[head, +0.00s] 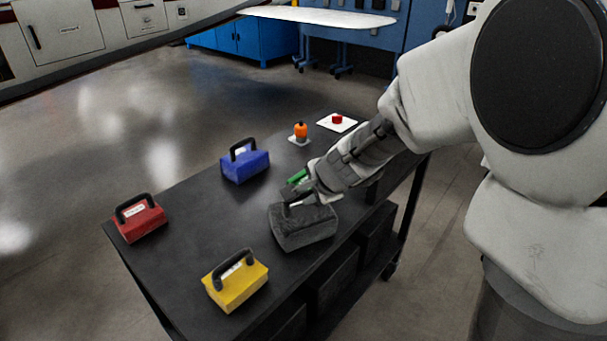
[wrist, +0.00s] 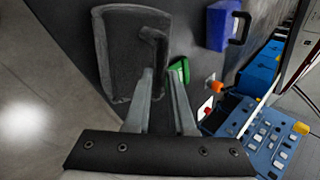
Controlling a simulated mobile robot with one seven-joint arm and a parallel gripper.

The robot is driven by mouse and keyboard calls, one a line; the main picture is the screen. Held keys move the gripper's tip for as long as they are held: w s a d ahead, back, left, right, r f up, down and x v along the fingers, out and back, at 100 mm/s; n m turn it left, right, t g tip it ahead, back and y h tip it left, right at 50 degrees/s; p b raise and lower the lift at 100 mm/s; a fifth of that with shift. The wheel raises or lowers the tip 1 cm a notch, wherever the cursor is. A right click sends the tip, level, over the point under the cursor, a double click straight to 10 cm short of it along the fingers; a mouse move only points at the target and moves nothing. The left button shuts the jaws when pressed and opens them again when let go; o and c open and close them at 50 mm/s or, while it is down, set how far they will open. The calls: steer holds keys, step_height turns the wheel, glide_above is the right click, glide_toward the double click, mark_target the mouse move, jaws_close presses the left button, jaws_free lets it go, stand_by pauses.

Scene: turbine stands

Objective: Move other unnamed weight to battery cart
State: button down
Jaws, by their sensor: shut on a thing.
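A dark grey weight (head: 303,232) with a handle stands on the right side of a black cart top (head: 190,225) in the head view. My gripper (head: 293,200) is at its top and shut on its handle. In the wrist view, the fingers of my gripper (wrist: 160,75) reach the handle of the grey weight (wrist: 122,60). Whether the weight is touching the top or just above it I cannot tell. A green block (head: 298,176) sits just behind, partly hidden by my gripper. No cart marked as the battery cart can be told in these views.
A blue weight (head: 246,166), a red weight (head: 140,219) and a yellow weight (head: 236,282) stand on the same top. An orange knob (head: 300,131) and a red button on a white plate (head: 337,121) are at its far end. Open floor (head: 110,120) lies left.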

steer(key=shift+w, duration=0.1)
stand_by(0.6)
steer(key=c, duration=0.7)
jaws_free()
steer(key=shift+o, duration=0.9)
steer(key=shift+s+f, duration=0.2)
steer(key=shift+f, duration=0.1)
steer(key=shift+r, duration=0.15)
steer(key=shift+s+d+r+p, duration=0.1)
steer(key=shift+s+r+p, duration=0.2)
steer(key=shift+r, duration=0.25)
steer(key=shift+p+v, duration=1.65)
steer(key=shift+v, duration=1.2)
